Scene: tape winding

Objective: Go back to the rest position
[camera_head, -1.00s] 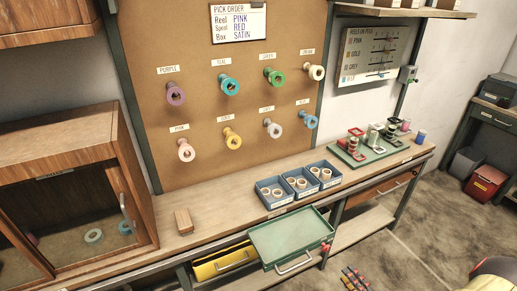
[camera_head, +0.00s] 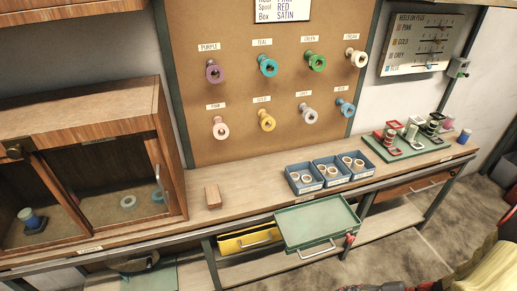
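My gripper does not show in the head view, so I cannot see whether it holds anything. The pegboard (camera_head: 232,146) carries coloured reels on pegs in two rows, among them a pink reel (camera_head: 220,127) at the lower left and a purple reel (camera_head: 214,72) above it. The pick order card (camera_head: 282,10) is cut off by the top edge. A green tray-like drawer (camera_head: 318,223) juts out from the bench front.
The wooden bench (camera_head: 250,195) bears a small wooden block (camera_head: 213,196), blue bins (camera_head: 304,178) of rolls and a green rack (camera_head: 420,150) of spools. A wooden cabinet (camera_head: 90,125) stands left. An open yellow drawer (camera_head: 247,241) sits below. An unclear yellowish shape (camera_head: 490,268) fills the lower right corner.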

